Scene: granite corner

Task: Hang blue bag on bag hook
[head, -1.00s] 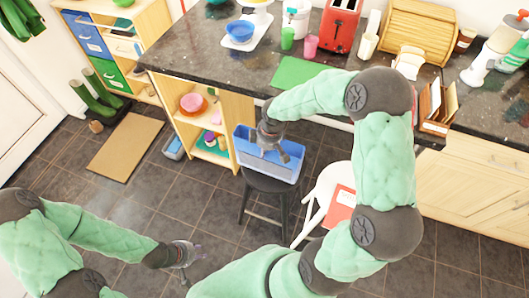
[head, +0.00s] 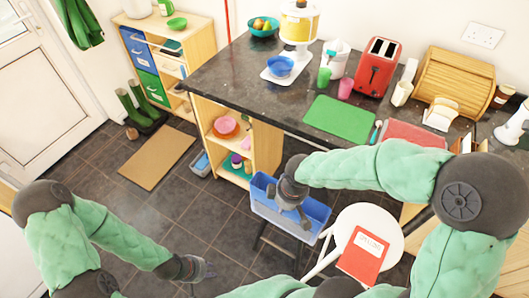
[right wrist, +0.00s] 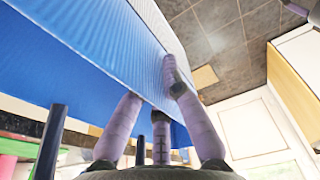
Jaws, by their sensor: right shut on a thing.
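A blue open-topped holder (head: 262,205), which looks more like a tub than a bag, sits on a dark stool (head: 283,248) in the head view. My right gripper (head: 301,216) is at its inside and wall, fingers pointing down, shut on it. In the right wrist view the ribbed blue wall (right wrist: 70,60) fills the upper left, with my right gripper's fingers (right wrist: 150,100) against it. My left gripper (head: 208,268) is low in the head view, apart from everything, and looks open and empty. I cannot make out a bag hook.
The dark worktop (head: 240,85) carries a green mat (head: 340,118) and a red toaster (head: 378,66). A white stool (head: 385,222) with a red book (head: 364,255) stands just right of the tub. Green cloth (head: 78,22) hangs at upper left. The floor left of the tub is open.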

